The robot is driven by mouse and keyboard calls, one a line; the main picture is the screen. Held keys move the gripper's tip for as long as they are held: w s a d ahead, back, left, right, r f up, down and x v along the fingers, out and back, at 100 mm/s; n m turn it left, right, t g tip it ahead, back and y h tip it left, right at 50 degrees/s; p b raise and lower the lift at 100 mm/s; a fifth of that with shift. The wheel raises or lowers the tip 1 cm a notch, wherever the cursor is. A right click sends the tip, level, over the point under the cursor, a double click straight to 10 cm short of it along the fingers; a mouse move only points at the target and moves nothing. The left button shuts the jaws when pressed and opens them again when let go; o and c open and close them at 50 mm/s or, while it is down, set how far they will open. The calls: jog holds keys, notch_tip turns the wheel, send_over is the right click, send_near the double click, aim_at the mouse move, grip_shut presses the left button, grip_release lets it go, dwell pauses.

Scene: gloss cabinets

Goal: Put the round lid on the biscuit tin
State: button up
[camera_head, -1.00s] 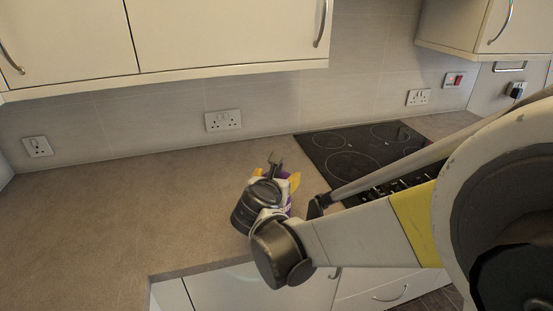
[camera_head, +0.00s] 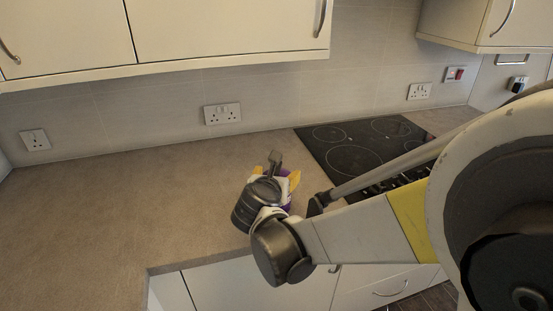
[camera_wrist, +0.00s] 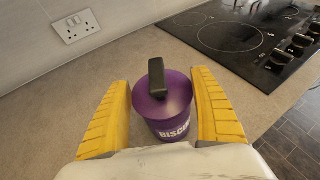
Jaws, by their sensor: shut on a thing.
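In the wrist view the round lid (camera_wrist: 177,91) is a purple disc with a dark bar-shaped handle (camera_wrist: 157,78) standing on it. The purple biscuit tin (camera_wrist: 173,131), with white lettering, shows directly below the lid. I cannot tell whether lid and tin fully touch. My gripper (camera_wrist: 164,84) has one yellow finger at each side and is shut on the lid. In the head view my gripper (camera_head: 277,178) is low over the counter near its front edge, and the dark handle (camera_head: 275,162) shows beyond it. My wrist hides most of the tin there.
The counter (camera_head: 120,200) is bare to the left. A black hob (camera_head: 350,160) lies close on the right, with knobs (camera_wrist: 300,43) at its front. Wall sockets (camera_head: 222,114) are behind. Wall cabinets (camera_head: 220,35) hang above.

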jog(key=shift+f+b, duration=0.35)
jog(key=shift+f, duration=0.05)
jog(key=o, duration=1.2)
jog(key=shift+o, duration=0.2)
jog(key=shift+s, duration=0.15)
jog(key=v, duration=1.1)
jog(key=shift+s+r, duration=0.15)
jog(key=shift+s, duration=0.2)
jog(key=shift+a, duration=0.1)
